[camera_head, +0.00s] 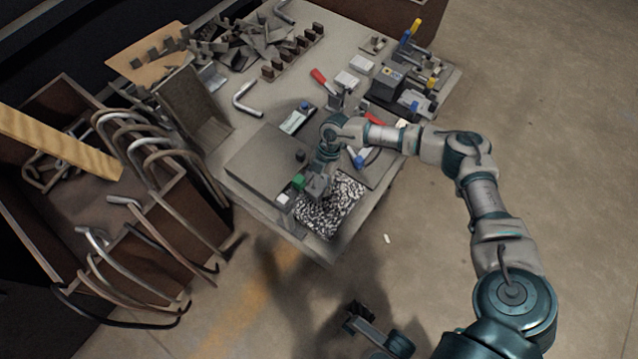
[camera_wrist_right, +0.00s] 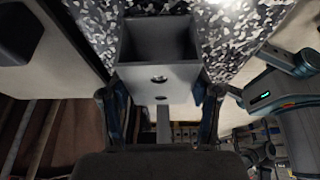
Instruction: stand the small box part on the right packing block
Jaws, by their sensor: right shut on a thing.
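My right gripper (camera_head: 318,182) is over the near end of the table, at the edge of a black-and-white speckled packing surface (camera_head: 335,208). It is shut on the small box part (camera_head: 316,186), a grey open-topped box.
A flat grey plate (camera_head: 262,160) lies further left. Clamps and small blocks (camera_head: 390,90) crowd the far right of the table. A rack of bent bars (camera_head: 130,215) stands at left.

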